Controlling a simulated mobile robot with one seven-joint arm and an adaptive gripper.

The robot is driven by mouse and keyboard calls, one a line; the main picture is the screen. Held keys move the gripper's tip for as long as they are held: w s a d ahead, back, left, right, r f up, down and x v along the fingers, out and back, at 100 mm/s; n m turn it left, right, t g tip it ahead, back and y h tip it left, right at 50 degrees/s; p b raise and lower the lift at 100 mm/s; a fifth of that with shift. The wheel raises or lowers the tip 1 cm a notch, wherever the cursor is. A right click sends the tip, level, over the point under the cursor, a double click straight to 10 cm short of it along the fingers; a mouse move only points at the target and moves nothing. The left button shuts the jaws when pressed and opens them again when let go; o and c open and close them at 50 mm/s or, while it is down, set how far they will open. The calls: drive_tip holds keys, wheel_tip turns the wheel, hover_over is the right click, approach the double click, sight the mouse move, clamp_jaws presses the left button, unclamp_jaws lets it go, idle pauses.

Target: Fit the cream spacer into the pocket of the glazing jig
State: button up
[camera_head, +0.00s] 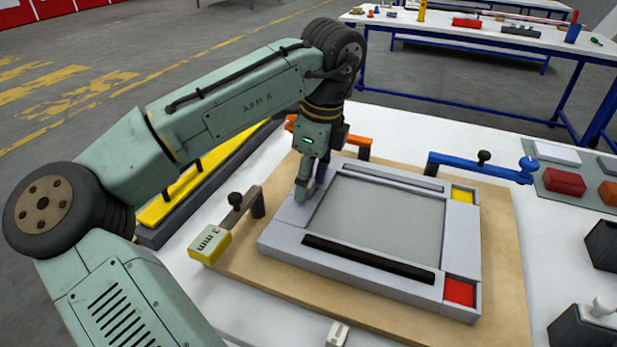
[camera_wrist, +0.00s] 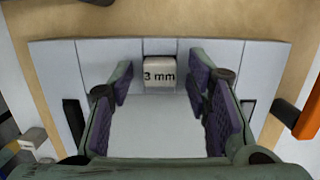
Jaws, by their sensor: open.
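The grey glazing jig (camera_head: 375,272) lies on a wooden board, with red and yellow pieces in two corners. In the wrist view the cream spacer (camera_wrist: 159,71), marked "3 mm", sits at a seamed slot in the jig's rail (camera_wrist: 105,60), label facing the camera. I cannot tell whether it is fully seated. My gripper (camera_head: 308,188) is over the jig's left rail. In the wrist view my gripper (camera_wrist: 160,92) is open, its purple-padded fingers on either side of the spacer with gaps showing. In the head view my fingers hide the spacer.
Orange (camera_head: 357,141) and blue (camera_head: 480,168) clamps stand along the far side. Black bins (camera_head: 585,330) are at right.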

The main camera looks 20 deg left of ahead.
wheel_tip(320, 180, up, 12)
drive_tip(key=d, duration=0.1)
drive_tip(key=shift+d, duration=0.4)
drive_tip(key=shift+r, duration=0.1)
